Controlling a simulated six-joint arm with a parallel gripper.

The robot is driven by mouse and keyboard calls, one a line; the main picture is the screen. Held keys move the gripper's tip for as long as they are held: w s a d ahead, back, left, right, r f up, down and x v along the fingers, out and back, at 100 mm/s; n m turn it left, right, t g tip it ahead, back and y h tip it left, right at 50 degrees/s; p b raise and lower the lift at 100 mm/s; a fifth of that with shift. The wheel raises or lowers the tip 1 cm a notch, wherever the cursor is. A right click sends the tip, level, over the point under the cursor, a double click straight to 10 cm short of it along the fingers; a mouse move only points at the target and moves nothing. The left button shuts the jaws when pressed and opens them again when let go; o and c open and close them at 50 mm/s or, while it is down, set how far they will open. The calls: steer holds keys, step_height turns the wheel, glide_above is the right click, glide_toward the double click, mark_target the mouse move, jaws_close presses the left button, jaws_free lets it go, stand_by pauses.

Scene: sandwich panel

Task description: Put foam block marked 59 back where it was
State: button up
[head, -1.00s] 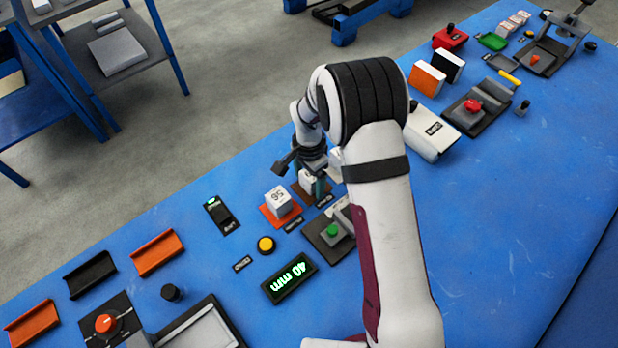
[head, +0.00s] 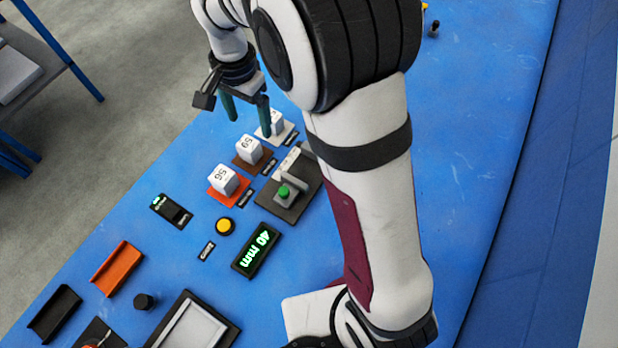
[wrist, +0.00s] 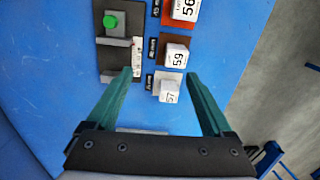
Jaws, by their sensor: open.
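The foam block marked 59 (head: 249,149) is a white cube standing upright on a brown pad (head: 237,161); it also shows in the wrist view (wrist: 176,57). My gripper (head: 249,122) is open and empty, raised above the pads. In the wrist view its green fingers (wrist: 160,72) point toward the row of blocks, apart from block 59. A block marked 57 (wrist: 169,92) stands on a pale pad beside it, partly hidden by a finger in the head view. A block marked 56 (head: 223,180) stands on an orange-red pad on the other side.
A dark fixture with a green button (head: 284,192) stands close beside the pads. A display reading 40 mm (head: 256,251), a yellow button (head: 225,226) and orange (head: 118,268) and black (head: 54,313) trays lie nearer. The blue bench right of my arm is largely clear.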

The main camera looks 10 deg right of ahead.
steer(key=s+d+r+n, duration=0.1)
steer(key=s+d+r, duration=0.2)
steer(key=s, duration=0.3)
steer(key=s+d+r, duration=0.3)
steer(key=s+r, duration=0.1)
steer(key=s, duration=0.2)
steer(key=s+d+f+n+y, duration=0.1)
steer(key=s+d+n, duration=0.1)
steer(key=s, duration=1.1)
steer(key=shift+s+d+f+y, duration=0.15)
steer(key=shift+s+y, duration=0.05)
steer(key=shift+y, duration=0.1)
